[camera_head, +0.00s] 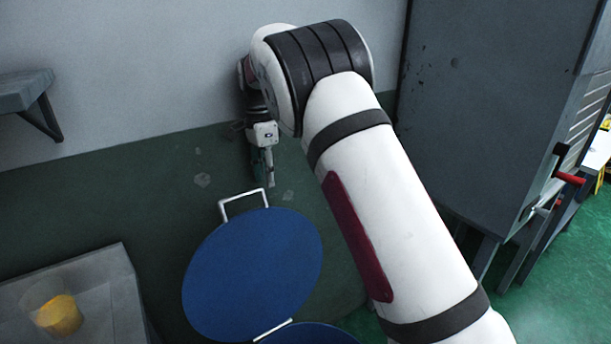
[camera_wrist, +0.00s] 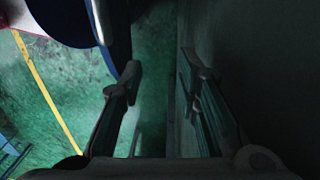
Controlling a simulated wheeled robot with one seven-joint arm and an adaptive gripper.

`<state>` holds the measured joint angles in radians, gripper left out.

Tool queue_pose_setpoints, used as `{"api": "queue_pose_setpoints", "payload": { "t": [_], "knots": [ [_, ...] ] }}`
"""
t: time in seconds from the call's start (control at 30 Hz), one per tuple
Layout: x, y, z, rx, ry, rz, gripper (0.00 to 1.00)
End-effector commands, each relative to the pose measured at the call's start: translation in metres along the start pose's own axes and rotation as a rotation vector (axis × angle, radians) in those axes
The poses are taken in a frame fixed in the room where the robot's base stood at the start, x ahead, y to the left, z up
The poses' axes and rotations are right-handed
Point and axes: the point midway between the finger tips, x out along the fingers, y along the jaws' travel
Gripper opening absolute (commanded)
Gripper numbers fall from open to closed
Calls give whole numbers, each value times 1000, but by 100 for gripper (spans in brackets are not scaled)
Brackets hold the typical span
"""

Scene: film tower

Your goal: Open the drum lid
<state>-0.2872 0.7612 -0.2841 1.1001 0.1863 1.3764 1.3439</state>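The drum lid (camera_head: 250,280) is a blue round disc at the bottom middle of the head view. A white loop handle (camera_head: 245,196) sticks out from its far edge. A white bar (camera_head: 272,329) lies at its near edge, beside another blue surface (camera_head: 312,335) that the frame cuts off. I cannot tell the lid's exact tilt. My gripper (camera_head: 264,178) points down near the wall, just beyond and right of the handle, apparently apart from it. In the wrist view my gripper (camera_wrist: 161,72) has its fingers spread with nothing between them. A dark blue rounded edge (camera_wrist: 78,25) shows at upper left there.
A grey wall (camera_head: 140,70) stands close behind my gripper. A grey cabinet (camera_head: 490,110) with a red-handled part (camera_head: 569,178) is at the right. A grey table (camera_head: 105,285) with a yellow-filled cup (camera_head: 60,315) is at lower left. A shelf (camera_head: 25,90) juts out at left.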

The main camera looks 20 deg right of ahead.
Motion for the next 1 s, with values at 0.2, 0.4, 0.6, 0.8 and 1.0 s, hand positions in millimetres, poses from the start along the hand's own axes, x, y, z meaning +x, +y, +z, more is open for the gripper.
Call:
{"api": "queue_pose_setpoints", "payload": {
  "t": [0.2,0.4,0.6,0.8,1.0],
  "knots": [
    [9,1,0,0,-2,17,30],
    [8,2,1,-1,-2,16,30],
    [-11,12,4,-1,-2,15,30],
    [-44,31,8,-2,-1,9,30],
    [-64,45,11,-1,-1,7,30]
  ]
}}
